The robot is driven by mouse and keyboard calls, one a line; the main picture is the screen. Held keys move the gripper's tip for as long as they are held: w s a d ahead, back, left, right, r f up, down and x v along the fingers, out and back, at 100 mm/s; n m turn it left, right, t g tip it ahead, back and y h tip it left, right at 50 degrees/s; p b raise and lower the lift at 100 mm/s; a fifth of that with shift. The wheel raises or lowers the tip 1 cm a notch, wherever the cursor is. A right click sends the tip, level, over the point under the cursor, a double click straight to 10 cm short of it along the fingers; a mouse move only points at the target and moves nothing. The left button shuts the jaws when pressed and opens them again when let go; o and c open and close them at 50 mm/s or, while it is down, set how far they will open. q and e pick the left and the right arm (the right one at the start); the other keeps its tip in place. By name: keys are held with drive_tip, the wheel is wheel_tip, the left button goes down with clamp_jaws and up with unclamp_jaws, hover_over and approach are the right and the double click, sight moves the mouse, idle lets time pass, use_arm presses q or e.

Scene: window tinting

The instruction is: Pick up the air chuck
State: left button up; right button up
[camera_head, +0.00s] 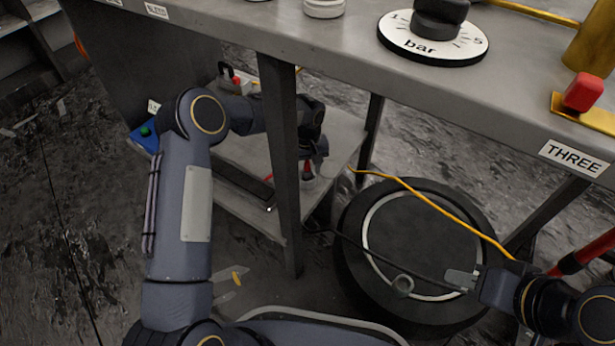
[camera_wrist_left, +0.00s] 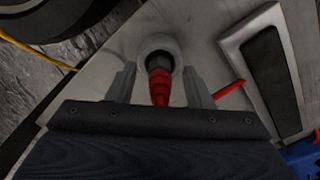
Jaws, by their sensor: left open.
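A red and black tool with a round grey end, which looks like the air chuck (camera_wrist_left: 160,85), lies on the lower shelf (camera_wrist_left: 205,50). In the left wrist view it sits between the two fingers of my left gripper (camera_wrist_left: 160,78), which are open with a gap on each side. In the head view my left gripper (camera_head: 314,148) reaches under the bench, and a bit of the red tool (camera_head: 307,171) shows just below it, the rest hidden. My right gripper (camera_head: 460,278) is above the tyre at the right; its finger gap is unclear.
A bench leg (camera_head: 283,170) stands close to my left arm. A tyre (camera_head: 425,240) lies at the right, crossed by a yellow hose (camera_head: 430,203) and a dark line. The benchtop (camera_head: 300,38) overhangs the shelf. A dark tray-like piece (camera_wrist_left: 272,80) lies beside the tool.

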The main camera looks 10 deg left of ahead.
use_arm(q)
clamp_jaws()
idle(0.3)
drive_tip(key=shift+r, duration=0.1)
